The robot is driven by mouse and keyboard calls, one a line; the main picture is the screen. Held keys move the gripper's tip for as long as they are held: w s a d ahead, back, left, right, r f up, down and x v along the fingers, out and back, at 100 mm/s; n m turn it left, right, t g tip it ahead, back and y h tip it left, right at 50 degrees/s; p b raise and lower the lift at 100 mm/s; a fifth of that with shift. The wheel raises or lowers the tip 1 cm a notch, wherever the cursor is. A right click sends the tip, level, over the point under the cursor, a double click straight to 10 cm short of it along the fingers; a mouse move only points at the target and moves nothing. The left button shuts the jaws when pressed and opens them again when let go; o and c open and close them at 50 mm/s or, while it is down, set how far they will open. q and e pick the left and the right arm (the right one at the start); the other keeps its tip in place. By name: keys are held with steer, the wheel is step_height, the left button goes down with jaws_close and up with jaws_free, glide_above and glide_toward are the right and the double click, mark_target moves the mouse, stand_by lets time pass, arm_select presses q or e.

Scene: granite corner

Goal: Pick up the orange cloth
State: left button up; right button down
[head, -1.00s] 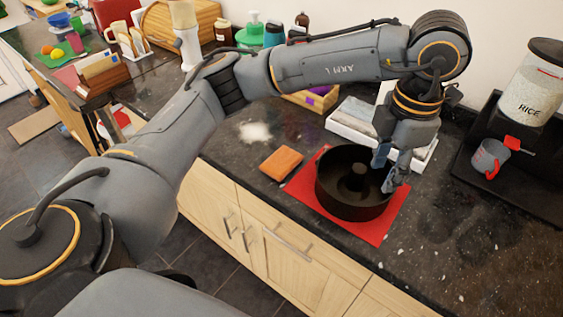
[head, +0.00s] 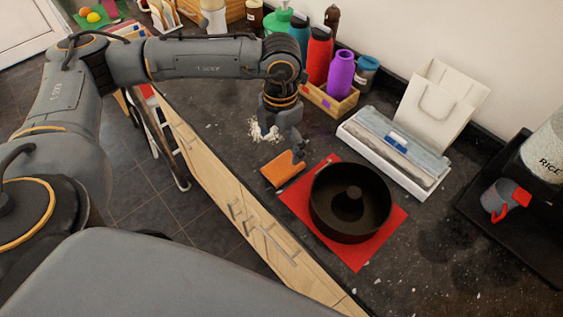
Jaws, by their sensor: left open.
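The orange cloth (head: 282,170) is a small folded rectangle lying flat on the dark granite counter, just left of the red mat. My left gripper (head: 277,146) points down over the counter, close above the far edge of the cloth. It is open and empty. One finger overlaps the cloth's far right edge in the picture; I cannot tell if it touches. My right gripper is not in view.
A black ring cake pan (head: 350,228) stands on a red mat (head: 359,262) right of the cloth. A spilled white powder patch (head: 255,130) lies behind. A white box (head: 420,180), a wooden crate with bottles (head: 318,100) and a grey cup (head: 494,203) stand further off.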

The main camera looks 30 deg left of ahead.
mark_target(282, 167)
arm_select(q)
step_height(282, 167, down, 3)
steer(key=shift+w+r, duration=0.1)
steer(key=shift+w+f+p, duration=0.1)
steer(key=shift+f+p, duration=0.75)
step_height(282, 167, down, 4)
steer(key=shift+w+f+p, duration=0.1)
steer(key=shift+f+p, duration=0.05)
steer(key=shift+p, duration=0.7)
steer(key=shift+f, duration=0.1)
steer(key=c, duration=1.2)
steer(key=shift+c, duration=0.2)
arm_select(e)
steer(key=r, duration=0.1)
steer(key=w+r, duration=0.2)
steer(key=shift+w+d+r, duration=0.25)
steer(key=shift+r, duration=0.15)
